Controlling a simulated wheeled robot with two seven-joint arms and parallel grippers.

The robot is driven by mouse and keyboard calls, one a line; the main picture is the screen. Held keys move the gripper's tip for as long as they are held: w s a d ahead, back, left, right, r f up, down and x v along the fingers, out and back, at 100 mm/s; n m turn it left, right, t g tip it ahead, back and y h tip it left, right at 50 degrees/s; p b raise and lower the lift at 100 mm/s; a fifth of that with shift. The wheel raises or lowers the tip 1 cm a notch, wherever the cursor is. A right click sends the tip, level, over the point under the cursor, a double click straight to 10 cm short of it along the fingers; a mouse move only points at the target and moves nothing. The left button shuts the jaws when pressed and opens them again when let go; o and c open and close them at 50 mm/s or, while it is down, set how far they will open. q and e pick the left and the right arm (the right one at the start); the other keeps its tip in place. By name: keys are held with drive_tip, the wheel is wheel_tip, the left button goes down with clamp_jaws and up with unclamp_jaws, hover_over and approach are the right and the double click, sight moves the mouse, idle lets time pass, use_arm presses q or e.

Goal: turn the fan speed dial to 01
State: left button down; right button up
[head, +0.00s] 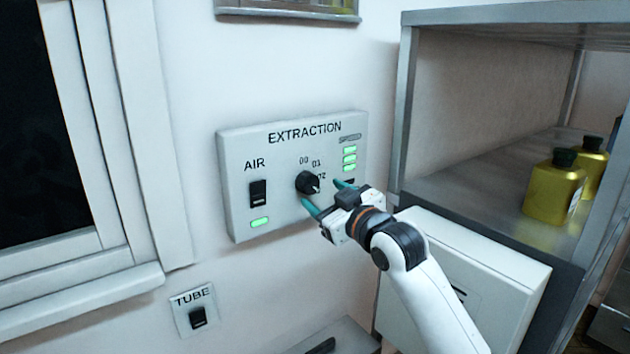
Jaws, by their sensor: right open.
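The fan speed dial (306,182) is a round black knob on the grey extraction panel (237,195). The labels 00, 01 and 02 run around its top and right side. A small pale mark on the knob's lower right faces roughly to the right, below 02; its exact setting is hard to read. My right gripper (325,195) is open with teal fingertips, just to the lower right of the dial. One fingertip is below the knob and the other to its right; I cannot tell whether either touches it. My left gripper is not in view.
The panel also has an AIR rocker switch (258,194) and lit green lights (349,158). A TUBE switch (198,316) is lower on the wall. At right, a metal shelf (480,179) holds yellow bottles (552,187), above a white box (480,260).

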sight(311, 187)
drive_tip(key=shift+p+x, duration=0.65)
drive_tip(key=shift+x, duration=1.55)
drive_tip(key=c, duration=1)
